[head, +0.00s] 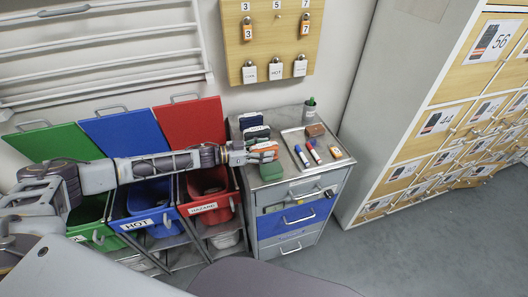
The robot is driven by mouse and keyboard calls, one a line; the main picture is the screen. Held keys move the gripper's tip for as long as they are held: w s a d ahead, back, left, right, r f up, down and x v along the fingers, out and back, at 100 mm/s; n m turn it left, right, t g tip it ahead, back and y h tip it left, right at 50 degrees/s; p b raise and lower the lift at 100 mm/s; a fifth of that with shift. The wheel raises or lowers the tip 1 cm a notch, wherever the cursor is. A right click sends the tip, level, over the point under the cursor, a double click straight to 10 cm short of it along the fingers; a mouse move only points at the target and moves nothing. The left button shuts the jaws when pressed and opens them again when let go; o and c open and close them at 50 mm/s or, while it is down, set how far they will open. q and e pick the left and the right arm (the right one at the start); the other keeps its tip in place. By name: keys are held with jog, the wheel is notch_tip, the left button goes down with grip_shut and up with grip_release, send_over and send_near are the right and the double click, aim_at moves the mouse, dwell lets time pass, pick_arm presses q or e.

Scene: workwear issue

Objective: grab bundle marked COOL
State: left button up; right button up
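My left gripper (264,152) reaches in from the left over the left part of the drawer cabinet's top (285,187). Orange-red and pale parts show at its fingertips; I cannot tell whether it is open or shut, or holds anything. Folded dark bundles (251,120) lie behind it, one with a pale edge (257,132). A green bundle (271,171) lies just in front of and below the gripper. No COOL marking is readable on any bundle. My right gripper is out of view.
A metal tray (325,161) with markers and small items lies on the cabinet's right side. Bins marked HOT (151,197) and HAZARD (209,190), with raised lids, stand at left. A wooden tag board (268,35) hangs behind; lockers (440,120) stand right.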

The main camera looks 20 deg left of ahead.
aim_at(264, 145)
pick_arm(q)
jog(key=c, duration=0.6)
jog(key=shift+o, duration=0.2)
jog(key=shift+r, duration=0.1)
jog(key=shift+r+p, duration=0.35)
jog(key=shift+r, duration=4.6)
